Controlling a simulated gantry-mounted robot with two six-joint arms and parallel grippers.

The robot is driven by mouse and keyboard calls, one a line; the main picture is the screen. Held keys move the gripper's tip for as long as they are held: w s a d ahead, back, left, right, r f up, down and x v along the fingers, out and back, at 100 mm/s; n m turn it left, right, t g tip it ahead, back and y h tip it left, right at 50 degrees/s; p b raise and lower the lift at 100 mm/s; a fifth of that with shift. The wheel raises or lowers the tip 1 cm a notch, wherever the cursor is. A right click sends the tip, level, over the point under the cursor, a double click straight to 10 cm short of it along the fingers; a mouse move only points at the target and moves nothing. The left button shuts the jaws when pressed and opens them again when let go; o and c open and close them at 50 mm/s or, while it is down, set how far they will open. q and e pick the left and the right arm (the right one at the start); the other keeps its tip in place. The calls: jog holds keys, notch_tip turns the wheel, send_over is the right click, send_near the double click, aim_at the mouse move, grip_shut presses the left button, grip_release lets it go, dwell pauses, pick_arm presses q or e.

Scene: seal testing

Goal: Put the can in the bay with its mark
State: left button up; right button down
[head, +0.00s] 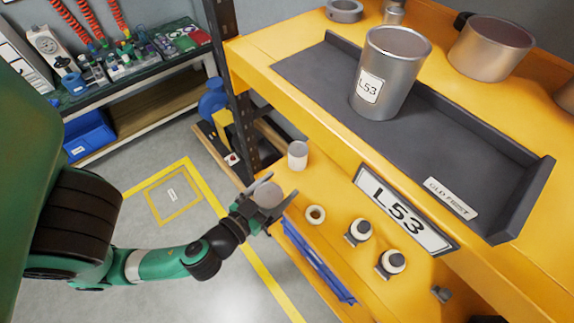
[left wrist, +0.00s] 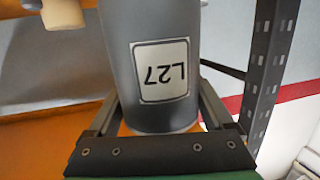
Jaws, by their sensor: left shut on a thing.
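My left gripper (head: 265,198) is shut on a grey can (head: 270,190), held near the lower shelf in the head view. In the left wrist view the can (left wrist: 160,45) carries a white label reading L27, upside down in the picture, and the fingers (left wrist: 160,105) sit on both sides of it. On the upper yellow shelf, a dark tray bay (head: 310,72) has a large front plate (head: 405,215) reading L53. A metal can (head: 393,80) labelled L53 stands upright in its far part. My right gripper is not in view.
The near part of the tray is empty; a small plate (head: 451,198) sits at its front edge. More metal cans (head: 490,50) stand behind. A dark upright post (head: 232,90) is close to the left arm.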

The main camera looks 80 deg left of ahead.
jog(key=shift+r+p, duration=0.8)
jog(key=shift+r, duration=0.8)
